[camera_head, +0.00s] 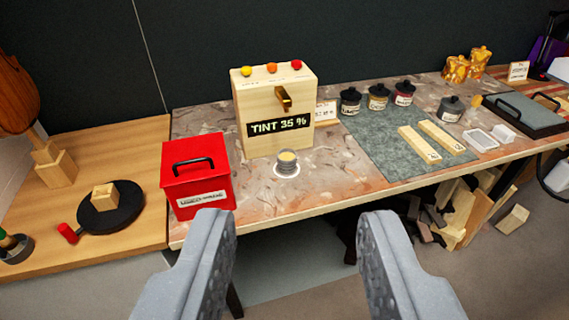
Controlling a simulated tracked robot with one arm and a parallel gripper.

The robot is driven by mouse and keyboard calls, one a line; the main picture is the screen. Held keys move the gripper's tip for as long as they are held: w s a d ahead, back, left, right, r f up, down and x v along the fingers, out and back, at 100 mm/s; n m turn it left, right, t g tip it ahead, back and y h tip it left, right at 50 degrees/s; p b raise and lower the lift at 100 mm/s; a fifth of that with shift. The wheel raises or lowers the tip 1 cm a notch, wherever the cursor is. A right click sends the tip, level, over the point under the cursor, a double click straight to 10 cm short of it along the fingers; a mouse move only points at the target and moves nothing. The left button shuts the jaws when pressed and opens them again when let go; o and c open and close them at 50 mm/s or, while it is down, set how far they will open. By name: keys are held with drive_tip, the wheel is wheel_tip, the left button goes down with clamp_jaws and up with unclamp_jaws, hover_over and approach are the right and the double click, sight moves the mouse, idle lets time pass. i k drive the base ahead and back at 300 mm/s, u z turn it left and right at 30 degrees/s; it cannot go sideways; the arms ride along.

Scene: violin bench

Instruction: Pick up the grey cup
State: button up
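A small grey cup (287,164) with pale yellow contents stands upright on the bench, on a white ring mark in front of the wooden tint dispenser (275,95). The dispenser has a brass spout and a display reading "TINT 35 %". My gripper (299,225) is open and empty, its two grey fingers spread wide at the bottom of the view. The cup is ahead of the gap between the fingers and apart from both.
A red box (197,178) with a black handle stands left of the cup. The bench front edge (330,208) is clear near the cup.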

sight(286, 158)
drive_tip(key=i, duration=1)
